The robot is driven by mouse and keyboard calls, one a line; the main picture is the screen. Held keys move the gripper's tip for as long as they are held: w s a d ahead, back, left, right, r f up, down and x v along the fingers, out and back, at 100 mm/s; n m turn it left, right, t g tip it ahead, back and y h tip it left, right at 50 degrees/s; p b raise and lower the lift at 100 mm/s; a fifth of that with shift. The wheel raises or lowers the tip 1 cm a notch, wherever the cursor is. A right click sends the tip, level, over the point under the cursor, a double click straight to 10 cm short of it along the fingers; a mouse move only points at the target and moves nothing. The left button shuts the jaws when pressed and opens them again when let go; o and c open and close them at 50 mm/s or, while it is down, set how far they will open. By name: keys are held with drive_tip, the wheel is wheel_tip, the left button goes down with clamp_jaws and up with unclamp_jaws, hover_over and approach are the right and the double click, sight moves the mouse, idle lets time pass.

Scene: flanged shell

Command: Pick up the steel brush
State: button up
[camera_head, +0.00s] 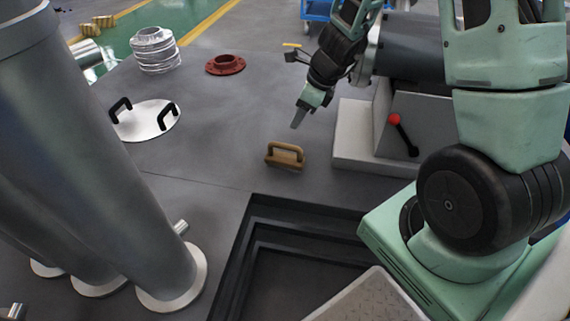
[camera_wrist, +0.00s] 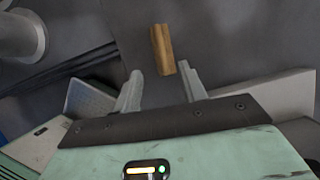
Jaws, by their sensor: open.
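The steel brush (camera_head: 285,155) is a small block with a tan wooden handle, standing on the dark grey surface in the middle of the head view. In the wrist view its wooden top (camera_wrist: 163,50) lies just beyond and between the fingertips, slightly right of the middle. Its bristles are not visible. My gripper (camera_head: 298,118) hangs above and a little behind the brush, pointing down. In the wrist view both fingers of my gripper (camera_wrist: 158,72) are apart with nothing between them. The fingers do not appear to touch the brush.
A grey block with a red-knobbed lever (camera_head: 395,120) stands right of the brush. A stepped recess (camera_head: 245,250) lies in front. Large grey pipes (camera_head: 90,150) fill the left. A round plate with black handles (camera_head: 145,121) and a red flange (camera_head: 225,64) lie farther back.

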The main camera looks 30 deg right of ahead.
sight(285, 144)
drive_tip(key=b+x, duration=0.4)
drive_tip(key=x, duration=0.5)
drive_tip(key=shift+a+f+b, duration=0.1)
drive_tip(key=shift+f+b, duration=0.15)
drive_tip(key=shift+b, duration=0.05)
drive_tip(key=b+x, duration=0.2)
drive_tip(key=x, duration=0.1)
drive_tip(key=b+x, duration=0.1)
drive_tip(key=shift+s+d+f+b, duration=0.25)
drive_tip(key=shift+s+f+b, duration=0.1)
drive_tip(key=shift+f, duration=0.1)
drive_tip(key=shift+w+a+f, duration=0.1)
drive_tip(key=shift+w+f, duration=0.05)
drive_tip(key=shift+f, duration=0.1)
drive_tip(key=shift+r, duration=0.1)
clamp_jaws()
